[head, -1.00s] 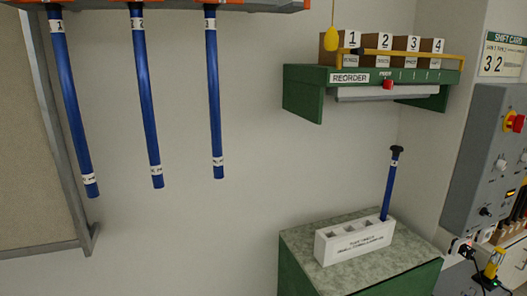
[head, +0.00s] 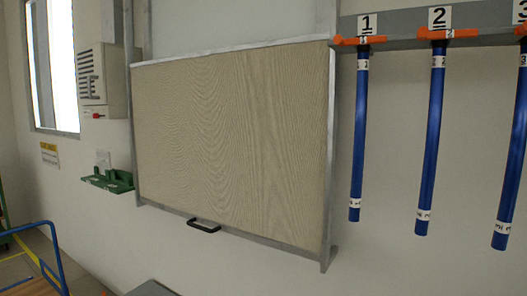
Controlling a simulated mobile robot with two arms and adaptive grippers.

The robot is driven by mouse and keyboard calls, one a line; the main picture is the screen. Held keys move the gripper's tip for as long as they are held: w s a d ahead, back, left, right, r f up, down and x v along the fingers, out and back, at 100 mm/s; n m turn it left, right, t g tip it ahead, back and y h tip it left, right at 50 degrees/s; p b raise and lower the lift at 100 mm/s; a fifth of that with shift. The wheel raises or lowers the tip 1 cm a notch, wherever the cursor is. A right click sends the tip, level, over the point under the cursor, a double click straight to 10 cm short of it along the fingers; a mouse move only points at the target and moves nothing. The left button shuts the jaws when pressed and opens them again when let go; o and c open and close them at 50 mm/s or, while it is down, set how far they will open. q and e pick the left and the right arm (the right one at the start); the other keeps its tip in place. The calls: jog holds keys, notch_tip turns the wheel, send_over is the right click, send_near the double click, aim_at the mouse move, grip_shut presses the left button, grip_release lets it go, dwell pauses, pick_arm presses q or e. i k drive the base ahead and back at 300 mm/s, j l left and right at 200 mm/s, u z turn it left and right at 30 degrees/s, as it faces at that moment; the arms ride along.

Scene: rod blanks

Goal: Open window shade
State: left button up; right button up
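A wood-grain shade panel (head: 235,145) in a grey metal frame fills the middle of the head view and covers the space inside the frame's lower part. A black handle (head: 204,226) sits at its bottom edge, left of the panel's middle. Above the panel's top edge, pale surface shows between the frame's side rails. Neither of my grippers is in view.
Blue rods (head: 432,140) hang from orange holders (head: 449,34) on a numbered grey rail at right. A green shelf bracket (head: 110,181) and a grey wall box (head: 98,75) are left of the panel. A bright window (head: 52,65) and blue railing (head: 42,252) are further left.

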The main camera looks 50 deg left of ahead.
aim_at(232, 140)
jog(key=u, duration=2.05)
